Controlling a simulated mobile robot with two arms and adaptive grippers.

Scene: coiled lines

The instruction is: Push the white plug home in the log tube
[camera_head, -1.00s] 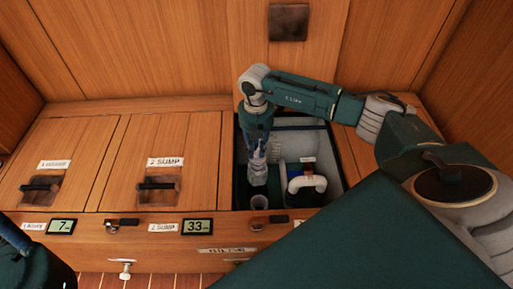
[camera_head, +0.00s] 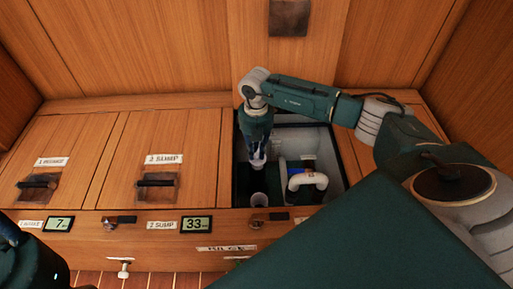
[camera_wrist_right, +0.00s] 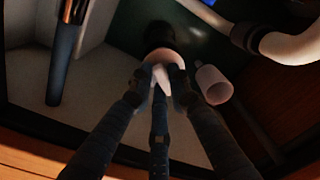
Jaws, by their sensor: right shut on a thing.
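My right gripper (camera_head: 257,163) reaches down into the open bilge hatch. In the right wrist view its dark fingers (camera_wrist_right: 161,88) are shut on a small whitish piece, the white plug (camera_wrist_right: 163,76), mostly hidden between them.
A white elbow pipe (camera_head: 307,180) stands right of the tube; it also shows in the right wrist view (camera_wrist_right: 290,45). The hatch's walls close in around the gripper. A dark upright rod (camera_wrist_right: 65,45) stands left. Closed sump lids (camera_head: 160,160) lie left of the hatch.

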